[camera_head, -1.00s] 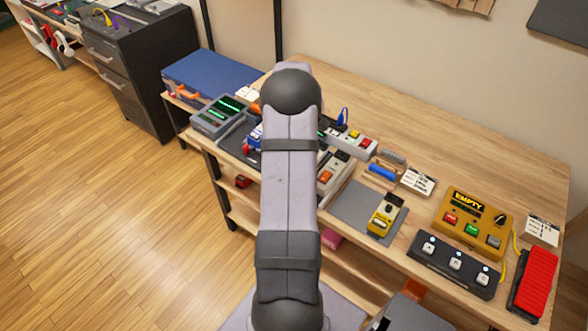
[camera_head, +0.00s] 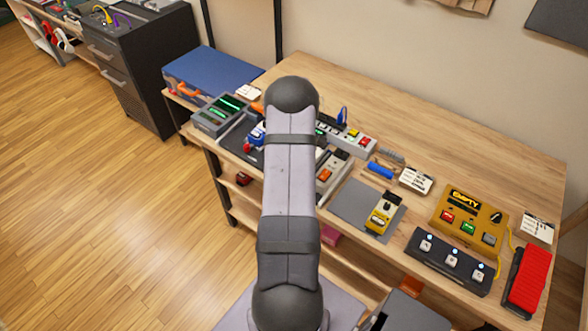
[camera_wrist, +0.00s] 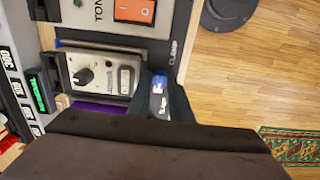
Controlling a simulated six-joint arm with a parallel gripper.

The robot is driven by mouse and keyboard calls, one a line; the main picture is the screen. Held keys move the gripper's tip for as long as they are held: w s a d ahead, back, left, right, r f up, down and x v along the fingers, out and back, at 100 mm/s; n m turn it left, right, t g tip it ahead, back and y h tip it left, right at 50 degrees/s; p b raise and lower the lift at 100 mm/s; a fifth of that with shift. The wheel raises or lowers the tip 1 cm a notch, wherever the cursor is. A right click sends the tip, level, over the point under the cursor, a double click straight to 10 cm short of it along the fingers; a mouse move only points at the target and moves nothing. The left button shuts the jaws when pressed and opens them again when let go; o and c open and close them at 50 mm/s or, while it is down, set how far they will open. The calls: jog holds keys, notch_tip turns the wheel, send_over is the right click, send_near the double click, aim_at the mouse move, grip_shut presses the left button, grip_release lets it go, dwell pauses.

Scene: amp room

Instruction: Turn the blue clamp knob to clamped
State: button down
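The blue clamp knob (camera_wrist: 158,84) shows in the wrist view, with white marks on its top. It stands beside a grey pedal with a black dial (camera_wrist: 84,76). The dark fingers of my gripper (camera_wrist: 160,98) reach to either side of the knob. They stand apart, and I cannot tell whether they touch it. "CLAMP" lettering (camera_wrist: 174,52) lies just above the knob on the dark edge. In the head view my arm hides the gripper. A blue part with red below it (camera_head: 257,133) shows left of my arm; I cannot tell whether it is the knob.
An orange switch (camera_wrist: 134,10) sits above the pedal in the wrist view. A grey meter with green displays (camera_head: 219,116) stands on the bench left of my arm. A yellow pedal (camera_head: 383,213) and an EMPTY box (camera_head: 470,215) stand to the right. The bench's back right is clear.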

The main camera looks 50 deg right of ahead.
jog(key=shift+m, duration=0.3)
jog(key=m+b, duration=0.2)
jog(key=m, duration=0.1)
jog(key=shift+f, duration=0.1)
jog(key=m+b, duration=0.1)
jog(key=m, duration=0.4)
jog(key=m+b, duration=0.1)
jog(key=m, duration=0.3)
jog(key=m+b, duration=0.1)
jog(key=m, duration=0.4)
jog(key=shift+m, duration=0.3)
dwell(0.4)
jog(key=c, duration=1.9)
grip_release()
jog(key=shift+o, duration=0.2)
